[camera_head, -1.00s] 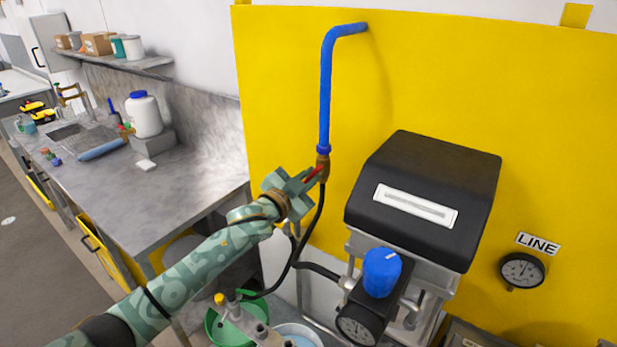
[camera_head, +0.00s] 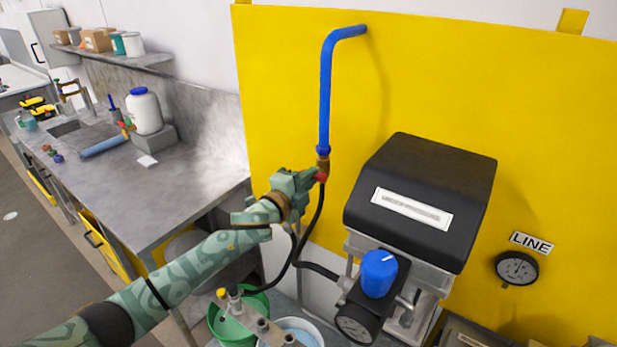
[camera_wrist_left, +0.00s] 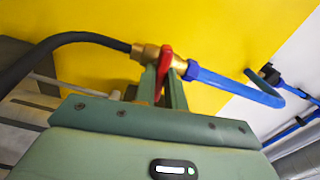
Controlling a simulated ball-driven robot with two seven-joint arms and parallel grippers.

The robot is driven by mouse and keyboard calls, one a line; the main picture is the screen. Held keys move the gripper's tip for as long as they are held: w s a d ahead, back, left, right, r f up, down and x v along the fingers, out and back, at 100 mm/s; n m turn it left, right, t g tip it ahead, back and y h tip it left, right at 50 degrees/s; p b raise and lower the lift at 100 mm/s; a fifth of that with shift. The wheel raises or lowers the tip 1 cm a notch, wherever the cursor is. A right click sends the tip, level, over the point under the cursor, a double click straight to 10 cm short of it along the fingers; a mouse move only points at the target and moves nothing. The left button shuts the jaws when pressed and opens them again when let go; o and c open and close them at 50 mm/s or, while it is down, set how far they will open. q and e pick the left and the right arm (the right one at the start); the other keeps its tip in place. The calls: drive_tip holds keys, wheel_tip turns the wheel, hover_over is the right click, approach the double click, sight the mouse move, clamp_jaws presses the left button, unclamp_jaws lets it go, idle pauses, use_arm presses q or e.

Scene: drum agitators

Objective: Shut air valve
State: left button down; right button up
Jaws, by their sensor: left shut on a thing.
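The air valve is a brass fitting (camera_head: 322,164) at the lower end of a blue pipe (camera_head: 325,100) on the yellow wall panel. Its red lever (camera_head: 321,177) shows beside my left gripper (camera_head: 312,181), which is partly hidden by its own bulk. In the left wrist view the brass body (camera_wrist_left: 148,53) joins a black hose and the blue pipe. There the red lever (camera_wrist_left: 166,60) stands crosswise to the pipe line, between the two fingers of my left gripper (camera_wrist_left: 165,75), which is shut on it. My right gripper is not in view.
A black-topped machine (camera_head: 425,190) with a blue knob (camera_head: 379,272) and gauges stands right of the valve. A black hose (camera_head: 306,235) hangs below it. Green (camera_head: 228,325) and white buckets sit low. A grey counter (camera_head: 190,190) is at left.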

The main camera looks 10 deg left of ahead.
use_arm(q)
drive_tip(key=shift+f+m, duration=0.1)
drive_tip(key=shift+m, duration=0.5)
drive_tip(key=c, duration=1.5)
unclamp_jaws()
drive_tip(key=shift+o, duration=0.2)
drive_tip(key=shift+s, duration=0.1)
drive_tip(key=b+v, duration=0.1)
drive_tip(key=v, duration=1.5)
drive_tip(key=shift+s, duration=0.1)
